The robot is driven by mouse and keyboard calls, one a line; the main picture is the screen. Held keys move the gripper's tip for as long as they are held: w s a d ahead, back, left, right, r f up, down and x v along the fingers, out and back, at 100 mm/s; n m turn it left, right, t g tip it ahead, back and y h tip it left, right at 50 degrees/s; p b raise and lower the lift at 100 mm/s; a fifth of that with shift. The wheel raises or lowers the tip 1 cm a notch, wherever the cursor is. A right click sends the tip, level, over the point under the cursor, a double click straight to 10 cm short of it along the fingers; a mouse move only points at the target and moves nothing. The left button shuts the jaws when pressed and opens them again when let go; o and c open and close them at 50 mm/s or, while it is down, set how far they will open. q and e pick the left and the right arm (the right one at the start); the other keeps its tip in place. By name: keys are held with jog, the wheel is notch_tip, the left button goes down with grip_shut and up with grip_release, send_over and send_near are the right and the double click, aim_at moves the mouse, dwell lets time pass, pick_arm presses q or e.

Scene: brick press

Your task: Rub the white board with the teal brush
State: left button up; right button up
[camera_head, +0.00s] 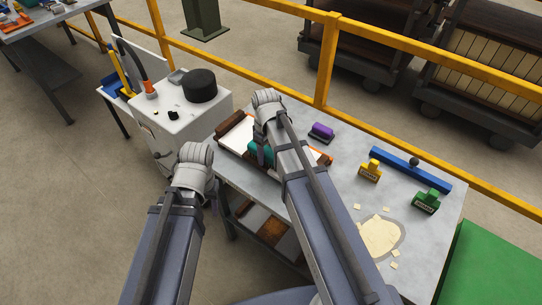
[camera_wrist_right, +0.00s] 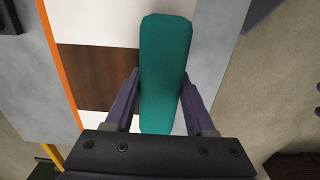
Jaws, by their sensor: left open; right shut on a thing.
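The teal brush (camera_head: 259,151) is in my right gripper (camera_head: 265,160), over the white board (camera_head: 238,136) on the grey table. In the right wrist view the teal brush (camera_wrist_right: 166,70) stands lengthwise between the two fingers of the right gripper (camera_wrist_right: 162,100), which is shut on it. The white board (camera_wrist_right: 95,20) lies beneath, with a dark brown band across it and an orange edge at left. I cannot tell whether the brush touches the board. My left gripper (camera_head: 212,193) is mostly hidden by its wrist, left of the table, and open.
On the table (camera_head: 330,190) are a purple-topped block (camera_head: 321,132), a yellow stamp (camera_head: 371,171), a green stamp (camera_head: 427,200), a blue bar (camera_head: 410,169) and a pale spill (camera_head: 380,236). A white cabinet (camera_head: 190,122) stands at left. A yellow rail (camera_head: 325,65) runs behind.

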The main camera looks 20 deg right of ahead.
aim_at(255, 147)
jog(key=shift+w+a, duration=0.35)
jog(key=shift+w, duration=0.1)
jog(key=shift+w+a, duration=0.6)
jog(key=shift+w, duration=0.2)
jog(key=shift+w+a, duration=0.55)
jog(key=shift+w, duration=0.2)
notch_tip(255, 147, up, 6)
jog(key=p, duration=0.6)
jog(key=shift+s, duration=0.1)
notch_tip(255, 147, up, 3)
jog(key=p, duration=0.3)
jog(key=shift+r, duration=0.1)
